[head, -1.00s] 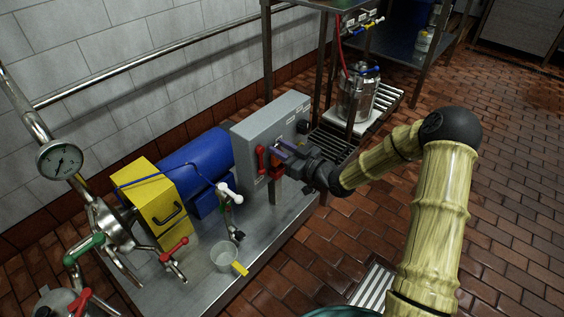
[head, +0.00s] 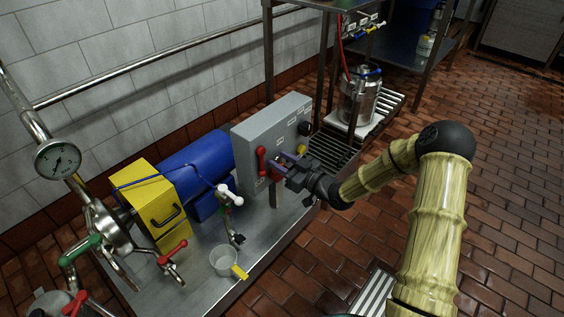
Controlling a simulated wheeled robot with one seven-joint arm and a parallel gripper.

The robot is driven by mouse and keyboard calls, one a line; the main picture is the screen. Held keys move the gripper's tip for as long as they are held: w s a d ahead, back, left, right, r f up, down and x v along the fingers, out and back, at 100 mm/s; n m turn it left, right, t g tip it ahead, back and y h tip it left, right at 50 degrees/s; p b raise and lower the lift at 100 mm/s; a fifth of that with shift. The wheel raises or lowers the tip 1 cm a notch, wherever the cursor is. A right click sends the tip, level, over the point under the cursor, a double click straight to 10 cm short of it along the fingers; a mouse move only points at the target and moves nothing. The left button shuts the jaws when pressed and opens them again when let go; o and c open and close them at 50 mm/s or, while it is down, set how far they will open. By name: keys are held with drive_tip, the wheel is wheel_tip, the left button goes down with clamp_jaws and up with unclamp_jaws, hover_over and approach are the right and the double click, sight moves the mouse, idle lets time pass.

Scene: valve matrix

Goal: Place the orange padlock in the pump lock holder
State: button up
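A grey control box (head: 248,142) stands on the steel skid, with a red lever handle (head: 261,160) on its front. A small red-orange patch (head: 276,170) shows at the fingertips. It is too small and covered to tell whether it is the orange padlock or part of the lock holder. I cannot tell whether the fingers are closed on it.
A blue motor (head: 195,163) and yellow guard (head: 149,195) stand left of the box. A white-handled valve (head: 229,193) and a cup (head: 223,260) are in front. A steel canister (head: 359,102) stands behind on a rack. The tiled floor at right is clear.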

drive_tip(key=shift+o, duration=0.9)
drive_tip(key=shift+r, duration=0.25)
drive_tip(key=shift+s+d+p, duration=0.15)
drive_tip(key=shift+d+p, duration=0.2)
drive_tip(key=p+v, duration=0.4)
drive_tip(key=v, duration=0.7)
drive_tip(key=shift+s+f, duration=0.1)
drive_tip(key=shift+s, duration=0.05)
